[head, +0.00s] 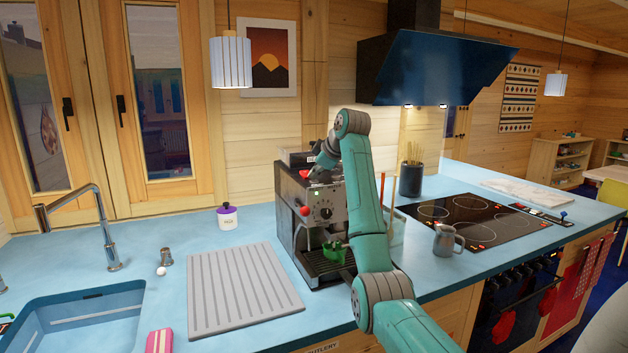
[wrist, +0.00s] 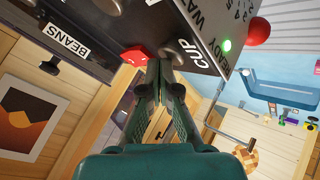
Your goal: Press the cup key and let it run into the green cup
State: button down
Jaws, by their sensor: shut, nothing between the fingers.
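The coffee machine (head: 287,210) stands on the blue counter, dark with a dial on its front. The green cup (head: 334,254) is on its drip tray, low at the front, partly hidden by my arm; I see no stream into it. My gripper (head: 322,160) is at the machine's upper front. In the wrist view my gripper (wrist: 160,68) is shut and empty, its tips close to a dark round key (wrist: 181,52) beside the word CUP (wrist: 192,60). I cannot tell whether they touch. A green light (wrist: 226,45) is lit near the word READY. The green cup is outside the wrist view.
A red key (wrist: 136,55) and a red ball knob (wrist: 257,30) flank the cup key. A ribbed grey mat (head: 245,290) lies left of the machine, before the sink (head: 75,312). A metal jug (head: 445,240) and the hob (head: 465,215) are to the right.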

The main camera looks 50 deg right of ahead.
aim_at(315, 181)
jog(key=shift+r, duration=0.95)
jog(key=shift+r, duration=2.5)
